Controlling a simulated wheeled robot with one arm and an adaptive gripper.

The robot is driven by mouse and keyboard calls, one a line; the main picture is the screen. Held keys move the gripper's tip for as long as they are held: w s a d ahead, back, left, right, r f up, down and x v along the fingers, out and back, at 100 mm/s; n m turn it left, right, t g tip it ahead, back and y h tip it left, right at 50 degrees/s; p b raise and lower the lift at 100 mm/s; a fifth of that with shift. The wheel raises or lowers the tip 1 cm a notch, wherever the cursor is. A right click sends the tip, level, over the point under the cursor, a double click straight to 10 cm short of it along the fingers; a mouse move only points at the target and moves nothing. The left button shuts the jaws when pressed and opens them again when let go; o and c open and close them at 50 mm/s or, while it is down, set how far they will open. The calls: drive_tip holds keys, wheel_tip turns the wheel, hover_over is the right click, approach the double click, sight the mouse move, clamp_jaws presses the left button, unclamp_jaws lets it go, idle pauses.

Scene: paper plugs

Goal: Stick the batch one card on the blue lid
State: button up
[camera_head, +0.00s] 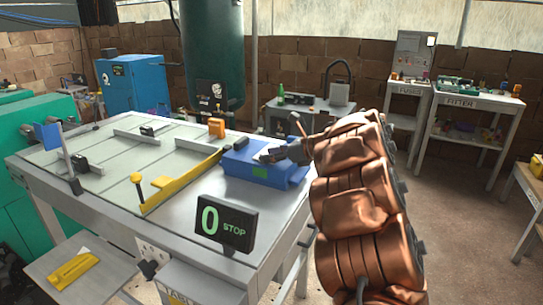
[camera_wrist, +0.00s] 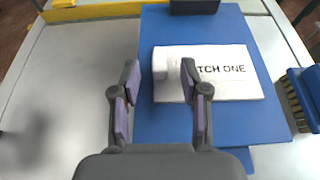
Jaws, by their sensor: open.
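The white card (camera_wrist: 235,87) lies on the blue lid (camera_wrist: 206,130) in the wrist view. Its print reads "TCH ONE", with the first letters hidden by my right finger. Its left end looks slightly curled. I cannot tell whether it is stuck down. My gripper (camera_wrist: 159,72) is open over the card's left end, with one finger left of the card and the other over it. Nothing shows gripped.
A brush (camera_wrist: 298,100) lies right of the lid, and a dark block (camera_wrist: 195,5) sits at its far edge. The grey bench (camera_head: 180,205) has a yellow rail (camera_head: 180,190) and a STOP display (camera_head: 226,223). The bench left of the lid is clear.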

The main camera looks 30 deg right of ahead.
drive_tip(key=v, duration=1.2)
drive_tip(key=shift+a, duration=0.1)
